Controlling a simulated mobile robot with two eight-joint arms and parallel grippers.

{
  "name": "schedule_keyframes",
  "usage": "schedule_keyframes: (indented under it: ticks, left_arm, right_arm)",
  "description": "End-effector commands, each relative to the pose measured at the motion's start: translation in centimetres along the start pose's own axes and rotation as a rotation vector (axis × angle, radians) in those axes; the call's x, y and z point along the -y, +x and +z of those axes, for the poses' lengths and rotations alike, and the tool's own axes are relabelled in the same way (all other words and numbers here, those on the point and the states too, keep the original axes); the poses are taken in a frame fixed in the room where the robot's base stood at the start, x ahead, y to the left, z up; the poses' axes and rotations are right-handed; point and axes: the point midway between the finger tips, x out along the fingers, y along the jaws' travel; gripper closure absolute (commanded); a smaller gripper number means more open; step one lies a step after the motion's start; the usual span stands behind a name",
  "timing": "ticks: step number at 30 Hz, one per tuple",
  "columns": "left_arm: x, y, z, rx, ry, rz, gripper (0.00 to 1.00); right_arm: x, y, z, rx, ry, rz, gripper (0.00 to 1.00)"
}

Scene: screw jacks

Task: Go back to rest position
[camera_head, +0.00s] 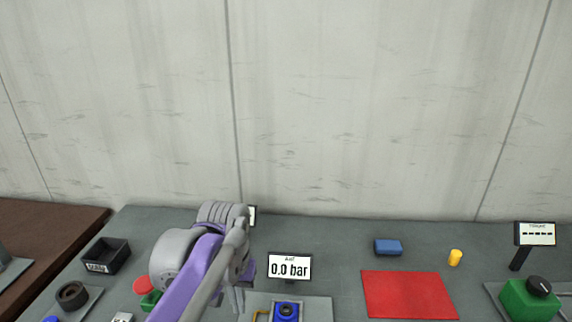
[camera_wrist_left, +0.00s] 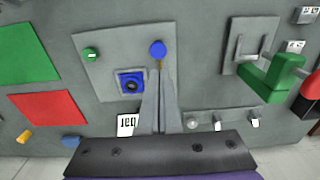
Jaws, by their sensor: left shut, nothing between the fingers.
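My left gripper (camera_head: 239,300) comes in from the bottom left in the head view, on a purple and grey arm, left of the display reading 0.0 bar (camera_head: 289,268). In the left wrist view the two grey fingers (camera_wrist_left: 160,72) are together with nothing between them. Their tips overlap the grey panel, just below a round blue knob (camera_wrist_left: 157,50) in the picture. I cannot tell whether they touch it. A blue square part with a dark dial (camera_wrist_left: 131,84) sits left of the fingers. It also shows in the head view (camera_head: 286,311). My right gripper is not in view.
A red mat (camera_head: 408,294), blue block (camera_head: 388,247) and yellow cylinder (camera_head: 455,257) lie right of the display. A green box with a black knob (camera_head: 530,301) stands far right. A black bin (camera_head: 107,255) stands left. A concrete wall (camera_head: 380,110) closes off the back.

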Motion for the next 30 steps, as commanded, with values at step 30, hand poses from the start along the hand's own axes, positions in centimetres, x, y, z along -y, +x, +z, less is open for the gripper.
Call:
schedule_keyframes:
  ticks: [30]
  left_arm:
    - [5.1, 13.3, 14.4, -0.457, -0.031, -0.009, 1.00]
  right_arm:
    - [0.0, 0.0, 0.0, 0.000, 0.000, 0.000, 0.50]
